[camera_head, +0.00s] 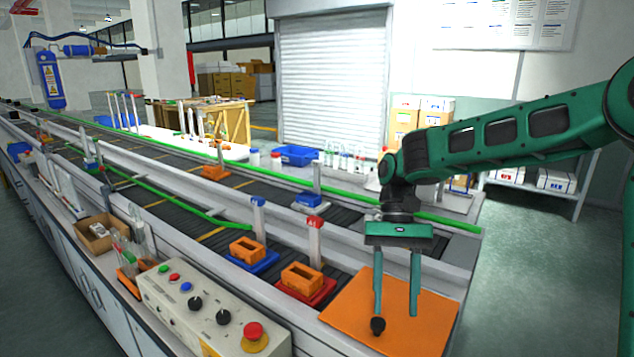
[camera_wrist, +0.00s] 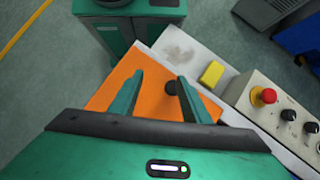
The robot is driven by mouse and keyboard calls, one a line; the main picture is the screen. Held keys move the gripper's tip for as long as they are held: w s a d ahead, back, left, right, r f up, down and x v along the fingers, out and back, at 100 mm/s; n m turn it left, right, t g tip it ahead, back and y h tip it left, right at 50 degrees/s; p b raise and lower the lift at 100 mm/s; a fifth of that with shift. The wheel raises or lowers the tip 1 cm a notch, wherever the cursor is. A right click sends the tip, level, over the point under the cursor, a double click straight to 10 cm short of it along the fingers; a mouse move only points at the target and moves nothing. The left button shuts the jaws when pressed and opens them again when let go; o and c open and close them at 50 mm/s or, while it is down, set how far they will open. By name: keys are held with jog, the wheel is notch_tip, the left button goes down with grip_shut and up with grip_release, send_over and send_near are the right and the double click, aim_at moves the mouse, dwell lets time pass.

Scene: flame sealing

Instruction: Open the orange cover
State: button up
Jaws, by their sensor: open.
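The orange cover (camera_head: 345,314) is a flat square panel at the near right end of the conveyor line, lying level with the surface around it. A dark round knob (camera_head: 377,326) stands on it near its front edge. My gripper (camera_head: 395,312) points down over the cover with its two green fingers apart. In the wrist view the cover (camera_wrist: 148,72) lies beneath the fingers, and the knob (camera_wrist: 171,88) shows between the fingertips, closer to the right one. My gripper (camera_wrist: 158,82) is open and holds nothing. I cannot tell whether the fingertips touch the cover.
A control box (camera_head: 205,310) with knobs and a red emergency button (camera_head: 254,336) stands left of the cover. Orange blocks on a blue tray (camera_head: 252,262) and a red tray (camera_head: 306,291) sit behind it. A yellow block (camera_wrist: 211,74) lies beside the cover.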

jog(key=shift+m+t+h, duration=0.6)
jog(key=shift+m+t, duration=0.1)
jog(key=s+d, duration=0.1)
jog(key=d, duration=0.2)
jog(key=s+d, duration=0.1)
jog(key=d, duration=0.1)
jog(key=s+d, duration=0.1)
jog(key=d, duration=0.2)
jog(key=shift+d+f, duration=0.35)
jog(key=s+d+m+t, duration=0.3)
jog(key=s+d+t, duration=0.2)
jog(key=s+d, duration=1.2)
jog(key=shift+s+y, duration=0.3)
jog(key=shift+s, duration=0.35)
jog(key=c, duration=0.3)
jog(key=shift+a, duration=0.1)
